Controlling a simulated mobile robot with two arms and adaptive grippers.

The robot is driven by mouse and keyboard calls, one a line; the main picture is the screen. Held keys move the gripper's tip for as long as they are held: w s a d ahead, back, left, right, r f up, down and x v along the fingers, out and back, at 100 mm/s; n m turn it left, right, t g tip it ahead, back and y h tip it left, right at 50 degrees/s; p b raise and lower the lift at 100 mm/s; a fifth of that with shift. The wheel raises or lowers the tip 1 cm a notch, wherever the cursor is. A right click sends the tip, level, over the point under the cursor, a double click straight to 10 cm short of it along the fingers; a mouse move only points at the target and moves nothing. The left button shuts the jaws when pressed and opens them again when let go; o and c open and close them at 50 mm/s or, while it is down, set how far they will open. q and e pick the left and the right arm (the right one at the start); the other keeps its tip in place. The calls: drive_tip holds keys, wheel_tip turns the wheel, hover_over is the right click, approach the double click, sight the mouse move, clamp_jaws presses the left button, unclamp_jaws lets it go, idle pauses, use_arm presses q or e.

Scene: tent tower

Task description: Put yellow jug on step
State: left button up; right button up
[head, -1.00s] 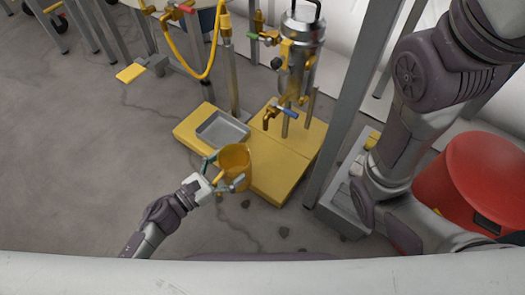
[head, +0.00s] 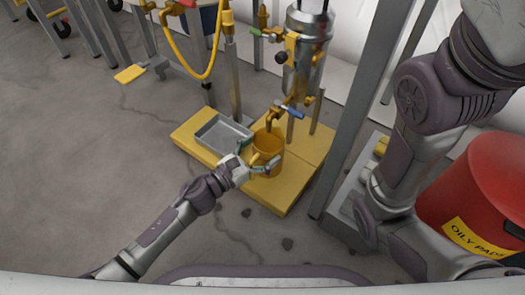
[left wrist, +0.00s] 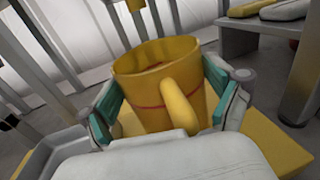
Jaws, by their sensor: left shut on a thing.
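The yellow jug (head: 267,150) is over the yellow step (head: 277,196), below a brass tap. My left gripper (head: 257,160) is shut on the jug, with its fingers on both sides of it. In the left wrist view the jug (left wrist: 158,85) stands upright between the green finger pads, its handle towards the camera and a red line around its body. I cannot tell whether its base touches the step. My right arm shows at the right, but its gripper is not in view.
A grey metal tray (head: 222,134) lies on the step left of the jug. A steel cylinder with taps (head: 304,60) stands behind. A grey post (head: 355,110) and a red bin (head: 480,195) are at the right.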

use_arm(q)
drive_tip(key=o, duration=0.9)
drive_tip(key=shift+f, duration=0.1)
